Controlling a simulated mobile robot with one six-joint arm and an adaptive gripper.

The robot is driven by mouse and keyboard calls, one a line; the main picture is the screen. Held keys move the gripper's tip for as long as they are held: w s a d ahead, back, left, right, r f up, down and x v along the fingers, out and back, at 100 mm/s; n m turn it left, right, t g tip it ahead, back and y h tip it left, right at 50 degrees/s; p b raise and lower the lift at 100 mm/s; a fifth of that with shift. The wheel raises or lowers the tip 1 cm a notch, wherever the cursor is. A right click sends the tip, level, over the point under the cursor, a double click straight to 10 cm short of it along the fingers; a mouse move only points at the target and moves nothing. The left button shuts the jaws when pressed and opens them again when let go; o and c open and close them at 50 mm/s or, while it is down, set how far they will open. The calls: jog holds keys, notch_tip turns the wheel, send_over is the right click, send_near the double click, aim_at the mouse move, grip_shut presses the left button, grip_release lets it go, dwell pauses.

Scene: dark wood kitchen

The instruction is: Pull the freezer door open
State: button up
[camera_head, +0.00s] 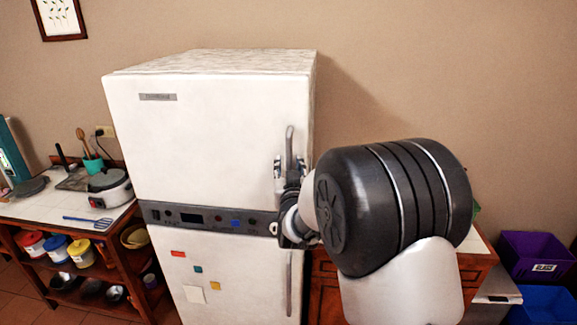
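A white fridge-freezer (215,62) stands against the wall with a wide upper door (205,135) and a lower door (240,275). Both doors look shut. The upper door has a vertical metal handle (290,138) near its right edge. The lower door has its own vertical handle (289,285) on the right. My gripper (289,166) is at the lower part of the upper handle, with one finger on each side of it. The fingers look spread, with the handle between them; contact is not clear. My arm hides part of the area right of the handles.
A dark control panel (210,218) runs between the doors. At right are a wooden cabinet (325,290), a purple bin (535,255) and a blue bin (545,303).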

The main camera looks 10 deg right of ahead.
jog(key=shift+w, duration=0.25)
jog(key=shift+c, duration=0.5)
grip_shut()
